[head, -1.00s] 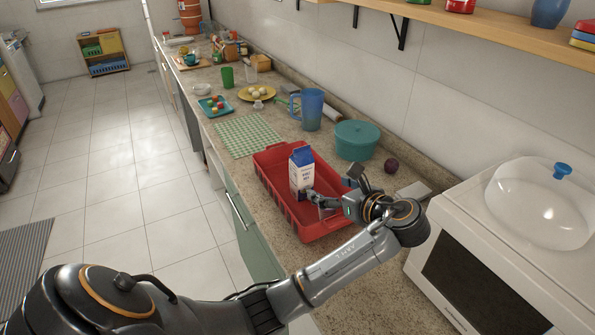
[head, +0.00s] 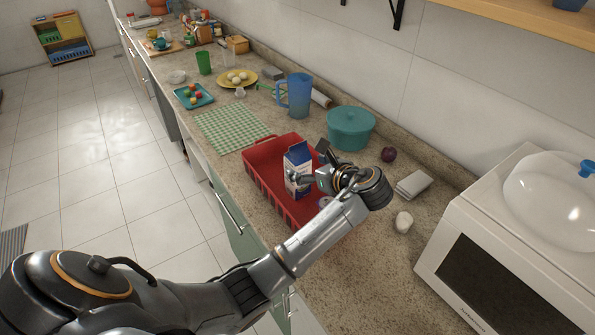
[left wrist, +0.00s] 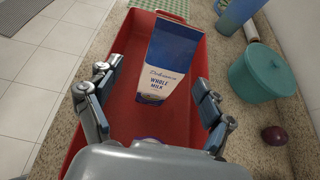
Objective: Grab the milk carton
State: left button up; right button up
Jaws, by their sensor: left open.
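The milk carton (head: 297,168), white with a blue top and blue bands, stands in the red basket (head: 262,172) on the counter. In the left wrist view the carton (left wrist: 165,65) reads "whole milk" and lies straight ahead, between the directions of the two fingers. My left gripper (head: 308,178) is at the carton's near right side in the head view. In the left wrist view the gripper (left wrist: 152,105) is open, its fingers spread wide to either side of the carton. I cannot tell if a finger touches it. My right gripper is not in view.
A teal lidded pot (head: 351,129), a blue pitcher (head: 299,97) and a dark round fruit (head: 388,154) stand near the basket. A white microwave (head: 490,250) is at the right. A green checked cloth (head: 232,132) lies beyond the basket.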

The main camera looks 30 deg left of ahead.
pick_arm(q)
jog(key=shift+x, duration=1)
jog(key=shift+w+d+f+p+x, duration=0.1)
jog(key=shift+f+p+x, duration=0.1)
jog(key=shift+x, duration=0.7)
jog(key=shift+w+d+f+p+x, duration=0.1)
jog(key=shift+p+x, duration=0.1)
jog(key=shift+x, duration=0.65)
jog(key=shift+w+d+f+p+x, duration=0.1)
jog(key=shift+d+f+p+x, duration=0.1)
jog(key=shift+x, duration=0.7)
jog(key=shift+s+d+r, duration=0.1)
jog(key=c, duration=1.6)
grip_shut()
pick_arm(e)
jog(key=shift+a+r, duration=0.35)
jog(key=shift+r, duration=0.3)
pick_arm(q)
jog(key=shift+r, duration=0.1)
